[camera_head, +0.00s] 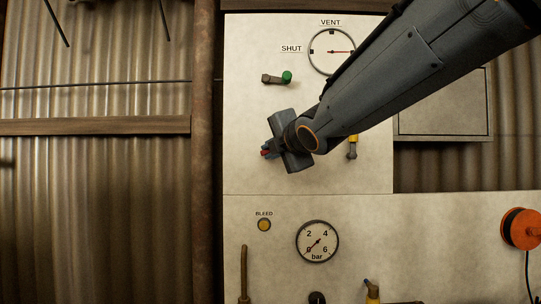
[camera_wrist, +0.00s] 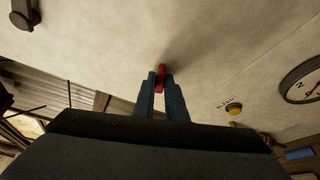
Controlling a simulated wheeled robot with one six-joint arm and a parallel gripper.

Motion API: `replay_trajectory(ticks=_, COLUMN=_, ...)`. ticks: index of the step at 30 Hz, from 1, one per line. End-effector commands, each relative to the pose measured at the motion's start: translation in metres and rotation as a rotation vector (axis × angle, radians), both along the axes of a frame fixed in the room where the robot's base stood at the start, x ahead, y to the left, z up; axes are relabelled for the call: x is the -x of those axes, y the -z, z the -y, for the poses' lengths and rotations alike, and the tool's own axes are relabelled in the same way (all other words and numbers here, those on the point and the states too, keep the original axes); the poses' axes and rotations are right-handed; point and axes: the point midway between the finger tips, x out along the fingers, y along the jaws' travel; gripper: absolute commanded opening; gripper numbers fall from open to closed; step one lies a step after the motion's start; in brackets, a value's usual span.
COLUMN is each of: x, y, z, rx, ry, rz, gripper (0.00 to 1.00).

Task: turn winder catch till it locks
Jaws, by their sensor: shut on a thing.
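An orange reel with a dark hub (camera_head: 521,228) and a hanging cable is at the far right of the head view, away from my gripper. I cannot make out a catch on the reel.
A VENT/SHUT dial (camera_head: 331,52), a bar gauge (camera_head: 317,242) reading near 0 and an amber BLEED button (camera_head: 264,225) are on the panels. My arm crosses the upper right.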

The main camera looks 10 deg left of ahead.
Motion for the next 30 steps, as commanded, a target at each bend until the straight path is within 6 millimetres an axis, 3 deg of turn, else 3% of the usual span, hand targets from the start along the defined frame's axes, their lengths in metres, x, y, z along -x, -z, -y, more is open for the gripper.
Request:
replay_trajectory(ticks=15, x=-0.0010, y=0.0082, z=0.0007, rx=-0.295, ry=-0.001, rz=-0.072, gripper=0.00)
replay_trajectory(ticks=30, x=-0.0001, y=0.0055, z=0.0006, rx=-0.367, ry=-0.001, rz=-0.089, gripper=0.00)
